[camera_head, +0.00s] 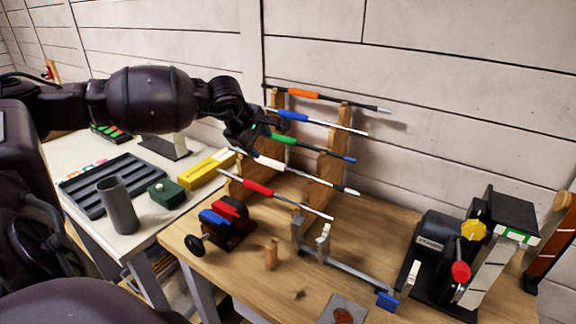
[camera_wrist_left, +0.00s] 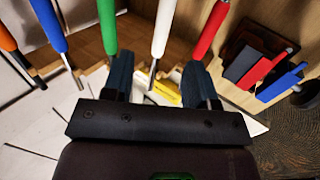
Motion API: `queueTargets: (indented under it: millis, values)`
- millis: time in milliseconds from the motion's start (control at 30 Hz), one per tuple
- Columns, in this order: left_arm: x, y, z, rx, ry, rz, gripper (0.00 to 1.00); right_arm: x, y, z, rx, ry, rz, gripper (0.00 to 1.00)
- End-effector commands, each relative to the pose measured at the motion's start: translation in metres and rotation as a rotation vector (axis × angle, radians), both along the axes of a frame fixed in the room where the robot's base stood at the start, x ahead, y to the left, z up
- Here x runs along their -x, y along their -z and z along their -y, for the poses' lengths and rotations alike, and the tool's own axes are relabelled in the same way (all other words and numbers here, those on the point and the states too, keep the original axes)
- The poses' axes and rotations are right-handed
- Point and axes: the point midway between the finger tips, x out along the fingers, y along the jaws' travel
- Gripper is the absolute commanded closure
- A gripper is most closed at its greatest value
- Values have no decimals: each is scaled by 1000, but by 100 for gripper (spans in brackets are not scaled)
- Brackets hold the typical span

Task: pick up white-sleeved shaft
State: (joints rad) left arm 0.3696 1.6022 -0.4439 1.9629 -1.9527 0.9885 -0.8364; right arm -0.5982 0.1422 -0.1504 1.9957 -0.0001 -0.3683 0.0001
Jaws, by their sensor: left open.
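The white-sleeved shaft (camera_head: 272,163) lies on the wooden rack in the head view, between the green-sleeved and red-sleeved shafts. Its thin bare part runs down to the right to a white end. My left gripper (camera_head: 254,148) is at the left end of the white sleeve. In the left wrist view, my left gripper (camera_wrist_left: 157,78) is open, and the white-sleeved shaft (camera_wrist_left: 164,25) lines up with the gap between its fingers. The fingers do not close on it; whether either touches it cannot be told. My right gripper is not in view.
Close neighbours are the green-sleeved shaft (camera_head: 285,140) and red-sleeved shaft (camera_head: 257,187). Blue-sleeved (camera_head: 293,116) and orange-sleeved (camera_head: 303,94) shafts lie higher on the wooden rack (camera_head: 331,165). A red-and-blue vise (camera_head: 228,222) stands in front. A machine (camera_head: 440,245) stands at the right.

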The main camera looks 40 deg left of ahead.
Motion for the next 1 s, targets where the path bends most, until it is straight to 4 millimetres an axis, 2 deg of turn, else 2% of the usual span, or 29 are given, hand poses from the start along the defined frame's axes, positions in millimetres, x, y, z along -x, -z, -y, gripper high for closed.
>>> queueTargets:
  millis: [200, 333, 533, 800, 1000]
  values:
    - [-16, 24, 0, 4, 1, 0, 47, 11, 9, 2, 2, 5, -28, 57]
    - [-21, 32, -1, 3, 1, 0, 47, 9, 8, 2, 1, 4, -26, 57]
    - [-26, 41, 0, 4, 1, 0, 47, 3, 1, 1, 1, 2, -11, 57]
    - [-43, 70, 2, 4, 1, 0, 47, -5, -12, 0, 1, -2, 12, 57]
    - [-48, 78, 1, 2, 2, 1, 47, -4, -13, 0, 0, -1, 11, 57]
